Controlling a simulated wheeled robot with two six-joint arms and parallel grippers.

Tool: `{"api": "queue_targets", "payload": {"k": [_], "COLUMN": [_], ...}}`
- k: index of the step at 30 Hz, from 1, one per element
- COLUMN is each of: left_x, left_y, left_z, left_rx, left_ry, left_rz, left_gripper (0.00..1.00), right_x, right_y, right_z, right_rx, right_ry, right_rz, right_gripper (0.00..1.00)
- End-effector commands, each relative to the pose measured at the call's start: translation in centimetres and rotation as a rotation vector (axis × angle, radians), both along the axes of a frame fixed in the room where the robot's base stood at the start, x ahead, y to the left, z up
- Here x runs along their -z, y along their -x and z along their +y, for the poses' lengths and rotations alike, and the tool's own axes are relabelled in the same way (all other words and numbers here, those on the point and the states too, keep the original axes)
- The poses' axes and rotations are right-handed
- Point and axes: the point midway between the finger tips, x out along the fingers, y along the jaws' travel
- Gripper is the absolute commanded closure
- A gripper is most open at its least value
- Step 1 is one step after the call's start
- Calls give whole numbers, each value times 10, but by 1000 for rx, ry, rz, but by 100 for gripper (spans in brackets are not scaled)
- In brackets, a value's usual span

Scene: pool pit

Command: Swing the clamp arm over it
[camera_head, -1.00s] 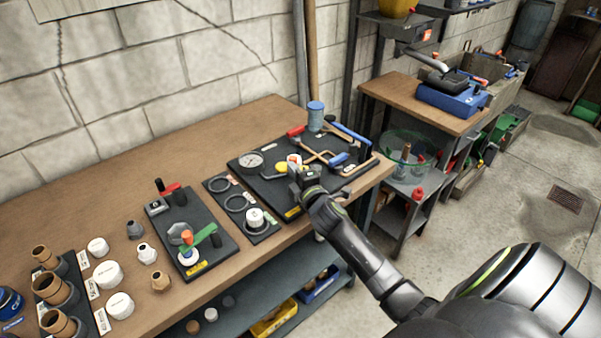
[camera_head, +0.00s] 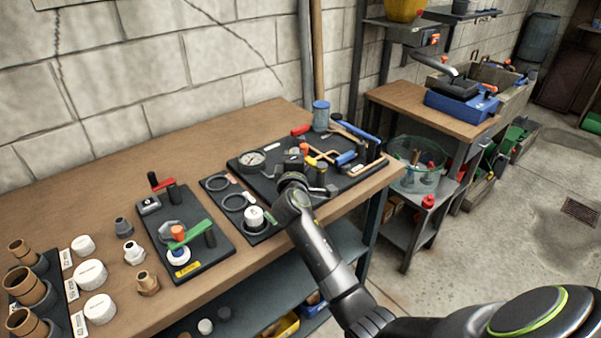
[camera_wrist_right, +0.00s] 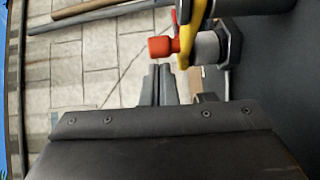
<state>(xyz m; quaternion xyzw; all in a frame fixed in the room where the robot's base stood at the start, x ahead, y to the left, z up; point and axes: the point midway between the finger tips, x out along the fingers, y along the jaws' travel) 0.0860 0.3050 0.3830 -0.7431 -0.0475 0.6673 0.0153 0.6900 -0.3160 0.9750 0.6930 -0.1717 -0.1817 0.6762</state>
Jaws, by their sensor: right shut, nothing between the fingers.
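A yellow clamp arm (camera_head: 314,160) with an orange-red tip (camera_head: 304,149) stands on the black board at the bench's right end. In the right wrist view the yellow arm (camera_wrist_right: 194,32) joins a grey post with a dark hex base (camera_wrist_right: 230,45), and its red tip (camera_wrist_right: 160,46) shows just beyond my fingertips. My right gripper (camera_head: 289,163) is over this board, left of the yellow arm; its fingers (camera_wrist_right: 161,82) are shut and empty. Whether they touch the arm is unclear. What lies behind the gripper is hidden. My left gripper is not in view.
A green arm (camera_head: 190,235) with an orange tip stands on another black board, beside a red lever (camera_head: 163,183). The bench's back left is clear.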

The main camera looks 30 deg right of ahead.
Motion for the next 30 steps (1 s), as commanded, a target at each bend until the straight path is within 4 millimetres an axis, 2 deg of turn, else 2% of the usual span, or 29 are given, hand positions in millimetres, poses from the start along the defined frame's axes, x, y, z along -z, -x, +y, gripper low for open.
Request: {"api": "queue_targets", "payload": {"k": [30], "left_x": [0], "left_y": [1], "left_z": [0], "left_rx": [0], "left_ry": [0], "left_rz": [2], "left_gripper": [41], "right_x": [0], "right_y": [-7], "right_z": [-5], "right_rx": [-3], "right_ry": [0], "right_rz": [0], "right_gripper": [100]}}
